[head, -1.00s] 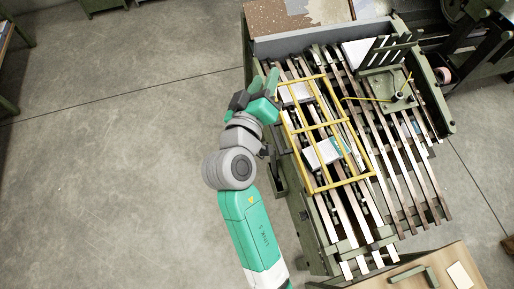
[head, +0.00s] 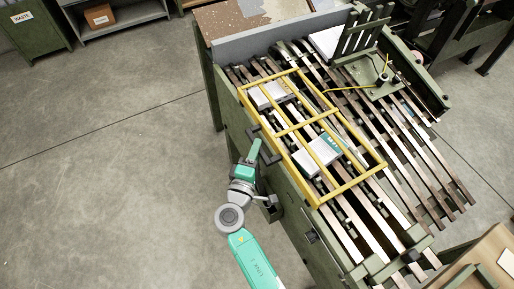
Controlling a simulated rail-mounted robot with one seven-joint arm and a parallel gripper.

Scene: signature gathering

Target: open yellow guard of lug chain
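The yellow guard (head: 308,118) is a barred frame lying over the dark and pale rails of the lug chain (head: 388,138). White stacks, one a booklet stack (head: 318,154) with a teal cover edge, show beneath its bars. My gripper (head: 256,147) is just left of the guard's left long bar, by the machine's green side wall. Dark handle-like pieces (head: 269,159) stick out there, right by the fingers. Only one green finger shows clearly, so I cannot tell its opening or whether it touches anything.
A green plate with a post (head: 383,79) and a rack of upright green bars (head: 364,32) stand at the upper right. A wooden table (head: 490,262) is at the lower right. The floor (head: 110,170) left of the machine is clear.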

